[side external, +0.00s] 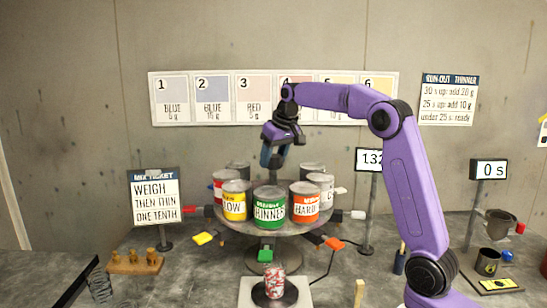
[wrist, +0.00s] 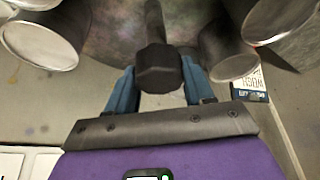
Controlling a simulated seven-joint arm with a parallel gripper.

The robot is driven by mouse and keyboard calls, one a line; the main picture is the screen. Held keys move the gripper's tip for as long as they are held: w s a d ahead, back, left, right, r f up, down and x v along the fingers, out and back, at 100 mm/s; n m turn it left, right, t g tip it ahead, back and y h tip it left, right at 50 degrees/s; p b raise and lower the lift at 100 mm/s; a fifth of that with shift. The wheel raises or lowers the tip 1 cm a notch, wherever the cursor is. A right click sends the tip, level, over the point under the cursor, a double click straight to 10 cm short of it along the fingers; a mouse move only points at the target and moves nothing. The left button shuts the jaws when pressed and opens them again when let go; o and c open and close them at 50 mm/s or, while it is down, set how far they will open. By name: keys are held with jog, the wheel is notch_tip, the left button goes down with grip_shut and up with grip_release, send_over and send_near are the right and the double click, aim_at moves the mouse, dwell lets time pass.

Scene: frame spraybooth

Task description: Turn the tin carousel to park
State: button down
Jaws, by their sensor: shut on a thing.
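The tin carousel (side external: 262,233) is a round grey turntable on a stand in the middle of the bench. It bears a yellow tin (side external: 235,203), a green tin (side external: 270,208), an orange-red tin (side external: 304,204) and several others in a ring. My gripper (side external: 272,158) is above the middle of the ring, pointing down. In the wrist view, its blue fingers (wrist: 158,88) are shut on a dark faceted knob (wrist: 158,66) on the carousel's central post. The knob is mostly hidden in the side view.
Coloured tabs, such as a yellow tab (side external: 202,238) and an orange tab (side external: 335,243), stick out around the carousel. A red-and-white can (side external: 274,283) stands on a scale in front. A sign (side external: 154,198) stands left, and a display (side external: 369,160) and a cup stand (side external: 499,228) right.

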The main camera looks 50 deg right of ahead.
jog(key=m+h, duration=0.1)
jog(key=m, duration=0.4)
jog(key=shift+w+h, duration=0.1)
jog(key=shift+h, duration=0.3)
jog(key=m, duration=0.2)
jog(key=m+g+h, duration=0.1)
jog(key=m, duration=0.1)
jog(key=shift+m+g, duration=0.3)
jog(key=m+g, duration=0.1)
jog(key=m, duration=0.1)
jog(key=m+g+h, duration=0.1)
jog(key=m, duration=0.2)
jog(key=shift+d, duration=0.1)
jog(key=shift+m+g, duration=0.7)
jog(key=shift+m, duration=1.5)
jog(key=shift+c, duration=2.2)
grip_release()
